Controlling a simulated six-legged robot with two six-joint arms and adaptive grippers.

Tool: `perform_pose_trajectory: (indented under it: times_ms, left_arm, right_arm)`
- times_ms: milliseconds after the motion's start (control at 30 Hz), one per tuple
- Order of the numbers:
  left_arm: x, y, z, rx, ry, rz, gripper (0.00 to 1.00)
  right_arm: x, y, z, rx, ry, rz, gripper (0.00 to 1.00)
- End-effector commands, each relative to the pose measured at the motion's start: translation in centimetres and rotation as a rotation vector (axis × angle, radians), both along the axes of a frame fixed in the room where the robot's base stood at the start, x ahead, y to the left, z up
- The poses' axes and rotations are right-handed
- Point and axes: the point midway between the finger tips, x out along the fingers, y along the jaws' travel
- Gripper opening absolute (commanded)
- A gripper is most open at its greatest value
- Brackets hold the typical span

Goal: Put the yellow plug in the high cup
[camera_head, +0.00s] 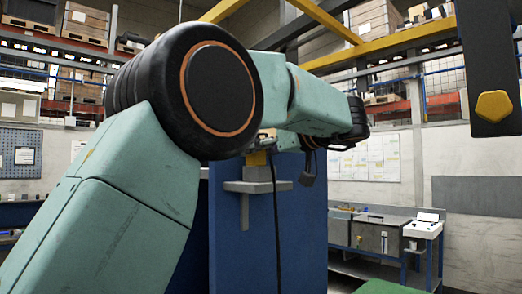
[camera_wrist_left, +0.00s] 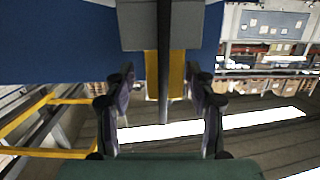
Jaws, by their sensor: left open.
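The yellow plug (camera_head: 257,158) stands on a grey holder (camera_head: 235,187) on the front of a blue cabinet (camera_head: 240,260). A black cable hangs down beside it. In the left wrist view, the yellow plug (camera_wrist_left: 177,75) shows on both sides of the dark cable, against the grey holder (camera_wrist_left: 185,25). My left gripper (camera_wrist_left: 163,105) is open, with one finger on each side of the plug and a gap to each. In the head view my left arm hides most of this gripper. I cannot tell which part is the high cup. My right gripper is not in view.
A dark upright panel with a yellow hexagon (camera_head: 493,105) hangs at the upper right. A workbench with grey boxes (camera_head: 375,236) stands to the right behind the blue cabinet. A pegboard (camera_head: 20,152) is at the far left. Loaded racks line the back.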

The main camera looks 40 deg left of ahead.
Motion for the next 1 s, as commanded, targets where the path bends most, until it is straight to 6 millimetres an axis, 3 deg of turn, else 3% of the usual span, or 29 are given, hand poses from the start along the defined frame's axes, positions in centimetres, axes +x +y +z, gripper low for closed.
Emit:
perform_pose_trajectory:
  times_ms: [267, 700, 1000]
  left_arm:
    - [-0.1, -0.8, 0.2, 0.003, -0.001, 0.0, 0.55]
    - [-0.7, -9.0, 1.7, 0.004, -0.003, -0.002, 0.55]
    - [-0.9, -11.7, 2.1, 0.001, 0.0, 0.0, 0.55]
  right_arm:
    - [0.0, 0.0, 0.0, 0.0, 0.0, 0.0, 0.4]
    - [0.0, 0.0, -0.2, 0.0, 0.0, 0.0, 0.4]
    - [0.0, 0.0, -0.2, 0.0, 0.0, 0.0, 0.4]
